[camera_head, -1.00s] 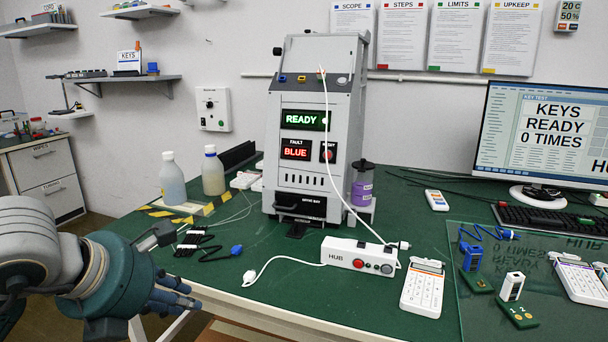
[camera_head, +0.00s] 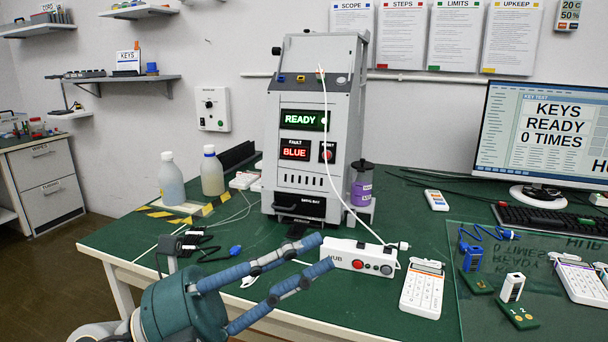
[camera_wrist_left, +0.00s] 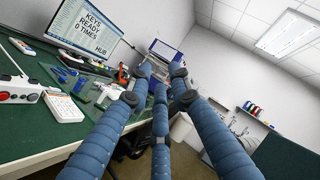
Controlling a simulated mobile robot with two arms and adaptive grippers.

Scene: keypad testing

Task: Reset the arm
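My left gripper (camera_head: 322,251) reaches in from the bottom left in the head view, above the front edge of the green table (camera_head: 130,241). Its blue fingers are spread apart with nothing between them. In the left wrist view its fingers (camera_wrist_left: 163,95) point out over the room beyond the table, also empty. The near fingers cover part of the white hub box (camera_head: 358,256). My right gripper is in neither view.
The grey test machine (camera_head: 318,120) stands at the back, its screens reading READY and BLUE. A white keypad (camera_head: 423,288) lies right of the hub. Two bottles (camera_head: 212,172), cables, a monitor (camera_head: 545,130) and a keyboard (camera_head: 548,220) are on the table.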

